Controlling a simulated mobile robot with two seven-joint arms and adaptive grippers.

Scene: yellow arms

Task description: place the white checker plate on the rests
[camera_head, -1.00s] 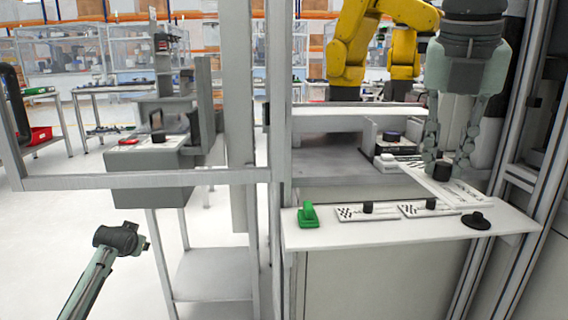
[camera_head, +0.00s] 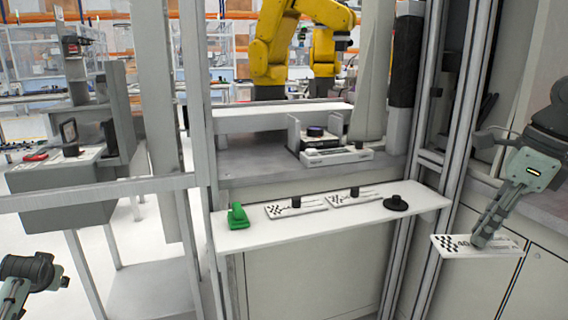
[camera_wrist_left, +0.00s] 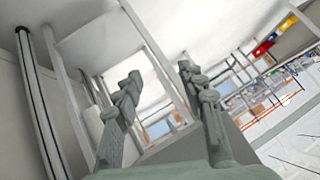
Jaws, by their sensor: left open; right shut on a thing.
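The white checker plate (camera_head: 506,249) is in my right gripper (camera_head: 482,238), at the right of the head view. The gripper is shut on it from above; the fingers hide part of the plate. The plate looks about level, to the right of the white shelf and in front of a grey cabinet. My left gripper (camera_head: 34,270) is partly cut off at the lower left of the head view. In the left wrist view its two fingers (camera_wrist_left: 160,95) are apart with nothing between them. I cannot tell which parts are the rests.
The white shelf (camera_head: 250,250) carries a green part (camera_head: 237,216), two smaller checker plates (camera_head: 283,211) (camera_head: 342,201) with black knobs, and a black disc (camera_head: 395,203). A metal upright (camera_head: 445,110) stands between shelf and right arm. Yellow robot arms (camera_head: 268,55) stand behind.

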